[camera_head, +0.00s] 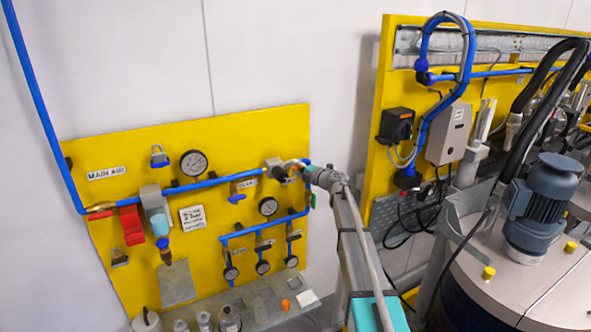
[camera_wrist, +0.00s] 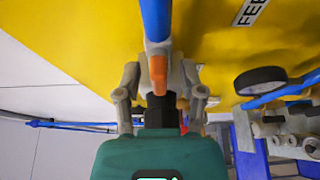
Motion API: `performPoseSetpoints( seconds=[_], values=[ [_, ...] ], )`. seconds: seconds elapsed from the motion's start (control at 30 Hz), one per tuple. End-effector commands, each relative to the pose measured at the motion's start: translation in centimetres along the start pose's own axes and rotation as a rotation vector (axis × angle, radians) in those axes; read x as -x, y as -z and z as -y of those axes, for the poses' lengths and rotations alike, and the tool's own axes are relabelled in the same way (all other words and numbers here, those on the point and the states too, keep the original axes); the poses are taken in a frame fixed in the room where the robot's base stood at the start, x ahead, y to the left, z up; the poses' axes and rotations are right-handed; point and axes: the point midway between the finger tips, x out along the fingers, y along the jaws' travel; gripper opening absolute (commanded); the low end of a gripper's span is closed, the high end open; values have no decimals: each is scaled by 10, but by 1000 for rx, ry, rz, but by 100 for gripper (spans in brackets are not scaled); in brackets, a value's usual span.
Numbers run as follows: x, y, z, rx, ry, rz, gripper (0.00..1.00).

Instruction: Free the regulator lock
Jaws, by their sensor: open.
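My gripper (camera_head: 292,170) is at the upper right of the yellow panel, close to the end of the horizontal blue pipe (camera_head: 212,186). In the wrist view its fingers (camera_wrist: 161,78) are apart, on either side of an orange-brown fitting (camera_wrist: 158,72) at the end of a blue pipe (camera_wrist: 155,18). I cannot tell whether they touch it. The gripper partly hides the grey fitting (camera_head: 272,164) there. Blue padlocks hang at the upper left (camera_head: 159,157) and the middle (camera_head: 236,193) of the panel. I cannot tell which part is the regulator lock.
The yellow panel (camera_head: 140,146) carries several gauges, including an upper one (camera_head: 194,163), and a red handle (camera_head: 132,225). A grey ledge (camera_head: 262,297) with small items runs below. A drum with a blue-grey motor (camera_head: 540,205) stands at right, beside a second yellow panel (camera_head: 376,190).

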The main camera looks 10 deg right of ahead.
Motion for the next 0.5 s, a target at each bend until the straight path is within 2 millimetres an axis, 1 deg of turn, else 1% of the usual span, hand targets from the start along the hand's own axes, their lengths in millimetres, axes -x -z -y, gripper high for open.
performPoseSetpoints(
  seconds=[0.17,0.27,0.37,0.5],
  values=[
    [4,0,0,0,0,1,51],
    [11,0,0,0,0,1,51],
    [21,0,0,0,0,2,51],
    [40,1,0,0,0,1,51]
  ],
)
